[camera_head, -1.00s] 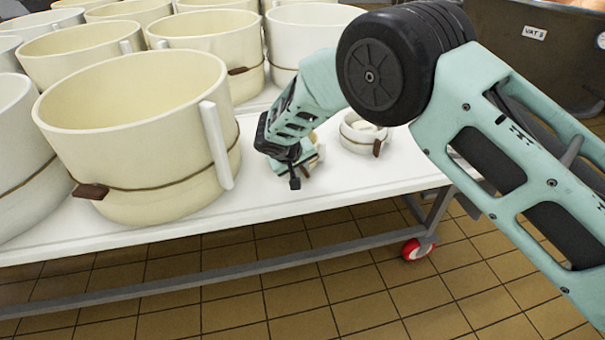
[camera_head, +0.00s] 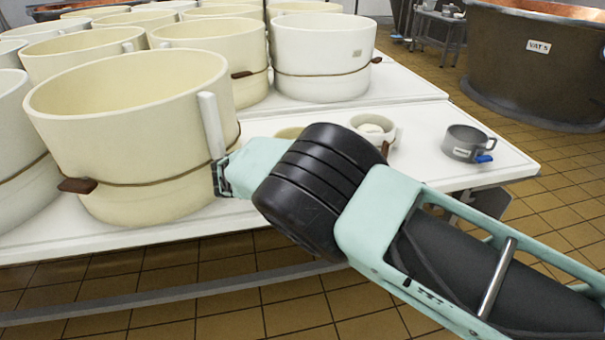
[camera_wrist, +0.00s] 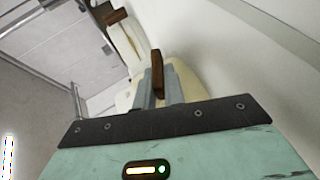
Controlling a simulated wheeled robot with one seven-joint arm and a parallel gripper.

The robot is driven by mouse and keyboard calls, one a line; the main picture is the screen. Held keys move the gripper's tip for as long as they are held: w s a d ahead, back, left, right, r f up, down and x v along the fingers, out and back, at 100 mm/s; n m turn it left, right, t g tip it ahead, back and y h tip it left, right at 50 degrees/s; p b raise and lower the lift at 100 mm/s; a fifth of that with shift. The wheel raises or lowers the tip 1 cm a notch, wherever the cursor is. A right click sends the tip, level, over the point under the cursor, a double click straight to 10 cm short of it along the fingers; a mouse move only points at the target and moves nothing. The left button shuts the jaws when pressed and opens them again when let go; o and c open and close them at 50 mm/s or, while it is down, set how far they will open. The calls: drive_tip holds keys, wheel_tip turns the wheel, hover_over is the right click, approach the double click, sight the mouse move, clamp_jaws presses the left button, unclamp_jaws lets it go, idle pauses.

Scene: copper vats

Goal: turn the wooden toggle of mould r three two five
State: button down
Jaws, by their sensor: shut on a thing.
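In the wrist view, my gripper (camera_wrist: 159,86) is shut on a brown wooden toggle (camera_wrist: 157,68), which stands up between the two grey fingers. A cream mould (camera_wrist: 188,84) lies right behind the fingers, mostly covered by them. In the head view, this seems to be the small mould (camera_head: 289,132), of which only part of the rim shows above my arm. My fingers and the held toggle are hidden there behind my arm. No mould number is readable.
A second small mould (camera_head: 382,123) stands just right of it, with its own toggle (camera_wrist: 117,16). A large cream mould (camera_head: 140,190) stands close on the left. A grey metal pot (camera_head: 465,146) sits at the right on the white table (camera_head: 425,172). Vat 5 (camera_head: 535,75) stands beyond.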

idle(0.3)
drive_tip(key=c, duration=1.5)
unclamp_jaws()
drive_tip(key=v, duration=0.5)
drive_tip(key=p+v, duration=0.1)
drive_tip(key=v, duration=1.1)
drive_tip(key=shift+s+a+f+p, duration=0.15)
drive_tip(key=shift+s+f+p, duration=0.15)
drive_tip(key=shift+p, duration=0.1)
